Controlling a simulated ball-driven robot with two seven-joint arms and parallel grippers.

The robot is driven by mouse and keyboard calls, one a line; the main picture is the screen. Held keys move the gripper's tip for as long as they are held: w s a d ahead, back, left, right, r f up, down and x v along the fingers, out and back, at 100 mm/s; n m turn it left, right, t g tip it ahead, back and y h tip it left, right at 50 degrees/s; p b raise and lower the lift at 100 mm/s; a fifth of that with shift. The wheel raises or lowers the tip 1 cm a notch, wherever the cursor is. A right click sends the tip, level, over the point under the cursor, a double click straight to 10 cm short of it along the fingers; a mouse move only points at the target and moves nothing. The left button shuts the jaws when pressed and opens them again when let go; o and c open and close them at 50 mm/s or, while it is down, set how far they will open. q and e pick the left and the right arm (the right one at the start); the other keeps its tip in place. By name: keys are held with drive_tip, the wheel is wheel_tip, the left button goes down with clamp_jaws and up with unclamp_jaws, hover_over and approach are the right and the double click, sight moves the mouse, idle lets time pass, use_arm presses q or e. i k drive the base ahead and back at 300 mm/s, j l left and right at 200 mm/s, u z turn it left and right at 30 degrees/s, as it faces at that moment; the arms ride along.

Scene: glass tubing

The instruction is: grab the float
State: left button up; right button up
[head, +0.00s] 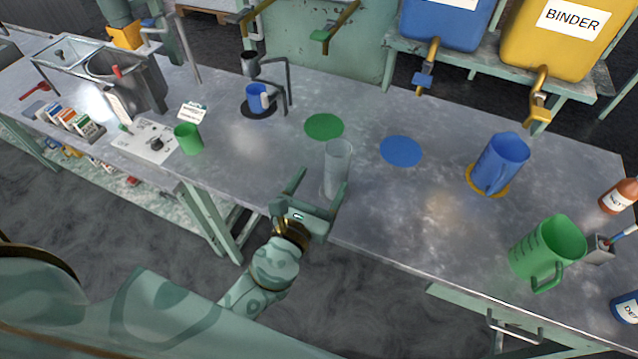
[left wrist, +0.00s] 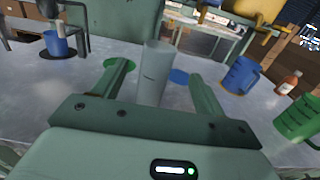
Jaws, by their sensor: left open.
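A tall translucent pale-grey cylinder (head: 338,160) stands upright on the metal bench near its front edge; I cannot tell for sure whether it is the float or a vessel holding it. My left gripper (head: 318,186) is open and empty at the bench's front edge, its fingers pointing toward the cylinder. In the left wrist view, the cylinder (left wrist: 154,72) appears between the two open fingers (left wrist: 158,78), apparently just ahead of the tips. My right gripper is not in view.
Green (head: 324,126) and blue (head: 401,151) discs lie behind the cylinder. A blue jug (head: 500,160) and a green jug (head: 548,248) stand to the right. A small green cup (head: 188,139) and a blue mug (head: 257,97) stand left. The bench around the cylinder is clear.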

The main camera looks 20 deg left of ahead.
sight(603, 245)
drive_tip(key=z, duration=1.35)
drive_tip(key=i+z, duration=0.35)
drive_tip(key=i+j+z, duration=0.15)
drive_tip(key=i+z, duration=0.2)
drive_tip(key=i, duration=0.2)
